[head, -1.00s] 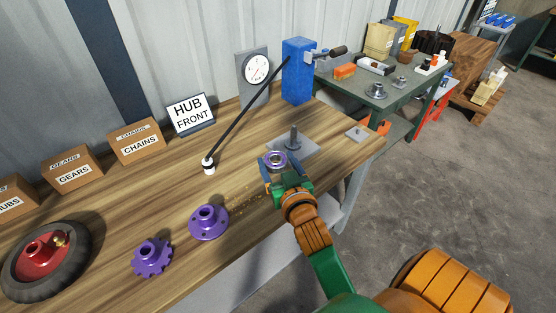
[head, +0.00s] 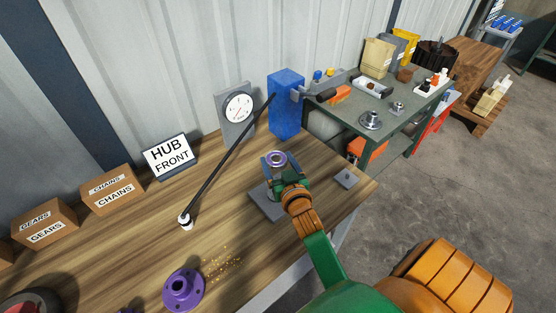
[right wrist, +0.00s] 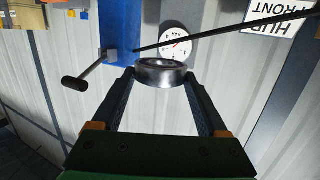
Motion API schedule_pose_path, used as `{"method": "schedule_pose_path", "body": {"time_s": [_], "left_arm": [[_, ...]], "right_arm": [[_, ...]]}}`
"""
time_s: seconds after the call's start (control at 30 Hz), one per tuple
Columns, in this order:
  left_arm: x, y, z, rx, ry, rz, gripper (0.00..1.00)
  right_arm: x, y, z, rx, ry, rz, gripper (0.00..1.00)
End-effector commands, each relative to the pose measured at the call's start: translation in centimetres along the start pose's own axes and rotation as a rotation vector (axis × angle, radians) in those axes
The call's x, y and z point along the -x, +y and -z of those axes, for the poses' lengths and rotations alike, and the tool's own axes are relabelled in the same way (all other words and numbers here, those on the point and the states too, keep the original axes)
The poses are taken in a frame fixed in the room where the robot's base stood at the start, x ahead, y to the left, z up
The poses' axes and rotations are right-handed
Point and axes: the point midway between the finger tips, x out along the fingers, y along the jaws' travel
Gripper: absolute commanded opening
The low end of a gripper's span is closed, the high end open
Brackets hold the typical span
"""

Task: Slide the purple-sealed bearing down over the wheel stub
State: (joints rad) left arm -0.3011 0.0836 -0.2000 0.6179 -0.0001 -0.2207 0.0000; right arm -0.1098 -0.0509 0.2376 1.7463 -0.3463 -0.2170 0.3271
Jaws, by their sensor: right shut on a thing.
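The bearing (head: 275,159), a metal ring with a purple seal, is pinched between the fingertips of my right gripper (head: 276,162). In the right wrist view the bearing (right wrist: 160,74) shows as a silver ring, held at its sides by the two fingers. A grey base plate (head: 264,207) lies on the bench below the gripper. Its upright wheel stub is largely hidden behind my gripper and the bearing, so I cannot tell how well they line up. The bearing appears raised above the plate. My left gripper is out of view.
A black rod with a white end (head: 186,220) slants beside the plate, near the blue column (head: 286,104) and dial gauge (head: 238,108). A purple hub (head: 183,290) and gold shavings (head: 219,264) lie nearer. A small grey plate (head: 346,179) sits at the bench's right edge.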

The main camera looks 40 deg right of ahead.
Motion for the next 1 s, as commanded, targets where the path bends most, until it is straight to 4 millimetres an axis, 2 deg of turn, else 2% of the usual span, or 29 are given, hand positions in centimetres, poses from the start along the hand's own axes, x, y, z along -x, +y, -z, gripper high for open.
{"method": "schedule_pose_path", "body": {"time_s": [0.4, 1.0], "left_arm": [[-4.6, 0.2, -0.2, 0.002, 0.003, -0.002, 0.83], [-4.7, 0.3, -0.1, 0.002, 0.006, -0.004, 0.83]], "right_arm": [[-0.8, 0.0, -5.2, 0.0, 0.001, 0.0, 0.03], [-0.8, 0.0, -5.4, 0.0, 0.001, 0.0, 0.03]]}}
